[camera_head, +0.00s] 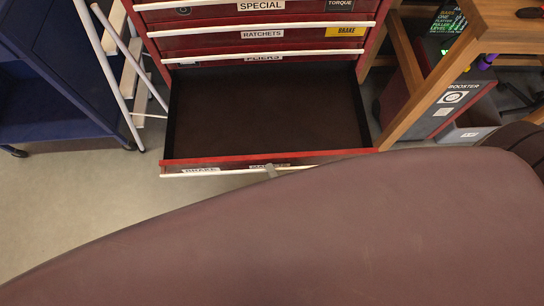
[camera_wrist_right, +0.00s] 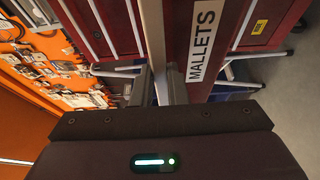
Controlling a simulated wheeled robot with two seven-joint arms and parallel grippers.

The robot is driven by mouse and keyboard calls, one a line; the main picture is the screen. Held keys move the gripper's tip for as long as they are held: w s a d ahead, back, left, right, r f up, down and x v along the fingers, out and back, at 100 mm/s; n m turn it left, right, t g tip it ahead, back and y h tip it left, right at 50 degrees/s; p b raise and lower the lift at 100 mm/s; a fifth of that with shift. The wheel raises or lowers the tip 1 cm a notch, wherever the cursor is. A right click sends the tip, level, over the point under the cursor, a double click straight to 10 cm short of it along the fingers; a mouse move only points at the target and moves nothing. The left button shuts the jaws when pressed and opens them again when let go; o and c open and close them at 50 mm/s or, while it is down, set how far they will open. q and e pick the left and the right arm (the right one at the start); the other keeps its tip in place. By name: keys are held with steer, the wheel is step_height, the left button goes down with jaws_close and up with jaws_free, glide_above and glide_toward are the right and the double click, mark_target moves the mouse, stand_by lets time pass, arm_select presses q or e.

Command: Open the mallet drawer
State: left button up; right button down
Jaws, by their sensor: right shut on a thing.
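The mallet drawer (camera_head: 265,110) is pulled well out of the red tool chest (camera_head: 256,12) in the head view. Its dark brown floor looks bare. The white handle strip (camera_head: 212,172) runs along its front edge. My right gripper (camera_head: 271,170) shows only as a small grey tip at this strip; the rest is hidden. In the right wrist view, the gripper's fingers (camera_wrist_right: 161,86) are shut on the pale handle strip (camera_wrist_right: 153,25), beside the "MALLETS" label (camera_wrist_right: 203,40). My left gripper is not in view.
Closed drawers labelled "RATCHETS" and "PLIERS" sit above the open one. A blue cart (camera_head: 55,75) and a white step ladder (camera_head: 125,60) stand at the left. A wooden bench (camera_head: 440,85) and a "BOOSTER" box (camera_head: 455,103) stand close at the right. Some floor is clear at the front left.

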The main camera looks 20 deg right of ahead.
stand_by(0.3)
steer(key=c, duration=1.4)
jaws_free()
steer(key=shift+c, duration=0.2)
steer(key=shift+s, duration=0.1)
steer(key=s, duration=0.7)
steer(key=shift+s+d+b, duration=0.35)
steer(key=shift+d+b, duration=0.05)
